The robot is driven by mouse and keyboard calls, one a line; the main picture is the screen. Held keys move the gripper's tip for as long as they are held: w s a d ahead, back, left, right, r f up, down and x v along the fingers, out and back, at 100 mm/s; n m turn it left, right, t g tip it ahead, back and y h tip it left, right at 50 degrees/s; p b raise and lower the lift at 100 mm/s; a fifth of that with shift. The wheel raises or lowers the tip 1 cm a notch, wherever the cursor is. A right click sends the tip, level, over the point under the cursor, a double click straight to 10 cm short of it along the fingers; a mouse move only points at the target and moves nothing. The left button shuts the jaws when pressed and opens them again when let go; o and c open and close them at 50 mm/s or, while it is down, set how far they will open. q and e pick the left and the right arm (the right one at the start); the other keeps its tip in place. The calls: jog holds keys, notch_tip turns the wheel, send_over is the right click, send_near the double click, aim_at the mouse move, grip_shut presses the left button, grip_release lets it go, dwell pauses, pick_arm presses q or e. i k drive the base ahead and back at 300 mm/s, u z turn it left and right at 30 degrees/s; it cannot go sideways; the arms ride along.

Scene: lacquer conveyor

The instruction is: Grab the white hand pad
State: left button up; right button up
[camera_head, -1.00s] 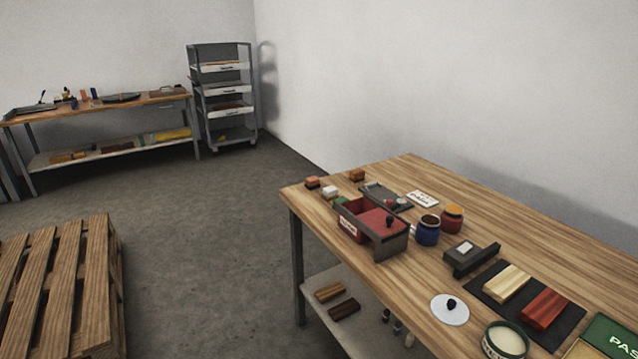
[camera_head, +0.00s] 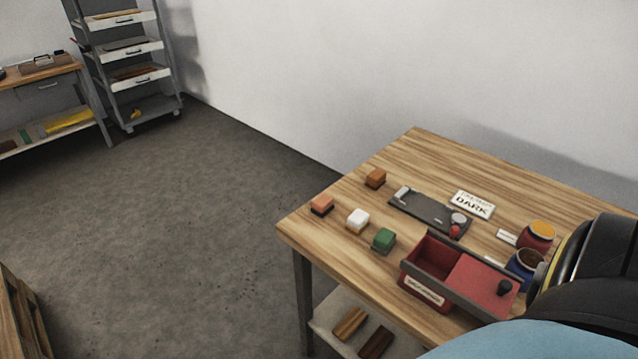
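The white hand pad (camera_head: 357,218) is a small block with a white top and a brownish lower part. It sits near the left corner of the wooden table (camera_head: 430,150). An orange-topped pad (camera_head: 322,204) is to its left, a green pad (camera_head: 383,239) to its lower right, and a brown pad (camera_head: 376,178) behind it. Nothing touches the white pad. Part of my own arm fills the lower right corner. Neither gripper's fingers show.
A red-lined box (camera_head: 425,291) with a dark rim stands at the table's front. Behind it are a dark tray (camera_head: 418,208), a "DARK" card (camera_head: 472,204) and red (camera_head: 537,238) and blue jars (camera_head: 523,266). A shelf rack (camera_head: 120,60) stands back left.

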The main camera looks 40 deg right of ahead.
aim_at(358, 221)
jog(key=i, duration=2.7)
jog(key=z, duration=3.95)
jog(key=i, duration=0.5)
jog(key=u, duration=0.1)
